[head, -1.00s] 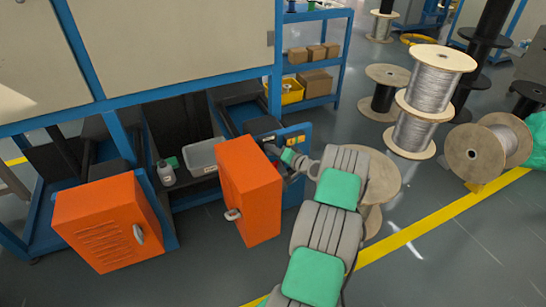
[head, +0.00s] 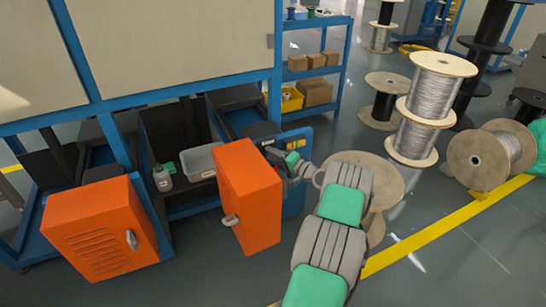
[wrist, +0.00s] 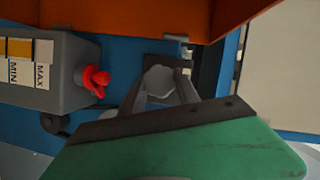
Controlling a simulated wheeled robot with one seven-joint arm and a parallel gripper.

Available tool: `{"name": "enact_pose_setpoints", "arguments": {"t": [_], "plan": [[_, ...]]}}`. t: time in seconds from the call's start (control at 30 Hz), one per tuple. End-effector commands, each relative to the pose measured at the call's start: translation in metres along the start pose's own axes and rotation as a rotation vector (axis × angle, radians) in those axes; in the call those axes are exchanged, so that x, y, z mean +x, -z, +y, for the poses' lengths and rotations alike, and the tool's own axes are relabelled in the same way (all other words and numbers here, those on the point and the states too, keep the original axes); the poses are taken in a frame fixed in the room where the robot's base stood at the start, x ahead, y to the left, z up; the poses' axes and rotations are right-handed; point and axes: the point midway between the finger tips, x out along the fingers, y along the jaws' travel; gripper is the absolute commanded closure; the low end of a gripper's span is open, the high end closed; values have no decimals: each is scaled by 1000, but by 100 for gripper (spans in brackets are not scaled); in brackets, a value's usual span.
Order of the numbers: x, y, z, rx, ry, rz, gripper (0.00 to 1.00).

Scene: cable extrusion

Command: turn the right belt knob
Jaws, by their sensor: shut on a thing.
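My gripper (wrist: 166,88) points at the blue machine panel (wrist: 115,55) in the wrist view. Its two dark fingers are shut on a light grey, knob-like piece (wrist: 159,79), partly hidden between them. A red knob (wrist: 96,80) sticks out of a grey box (wrist: 45,75) with a MIN/MAX label, to the left of the fingers and apart from them. In the head view my gripper (head: 272,152) is at the blue panel (head: 298,140), just behind the right orange cabinet door (head: 249,195). The fingertips and what they hold are too small to make out there.
The right orange door stands close to my wrist, and its orange underside (wrist: 110,18) fills the top of the wrist view. A left orange door (head: 97,228) also stands open. Wooden spools (head: 365,185) stand to the right.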

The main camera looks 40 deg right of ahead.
Motion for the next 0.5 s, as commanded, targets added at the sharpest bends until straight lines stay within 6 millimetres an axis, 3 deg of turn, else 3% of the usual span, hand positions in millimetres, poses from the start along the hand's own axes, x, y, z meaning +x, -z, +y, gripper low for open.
{"name": "enact_pose_setpoints", "arguments": {"t": [0.03,0.07,0.3,0.5], "plan": [[0,0,0,0,0,0,100],[0,0,0,0,0,0,60],[0,0,0,0,0,1,40],[0,0,0,-1,-1,1,40]]}}
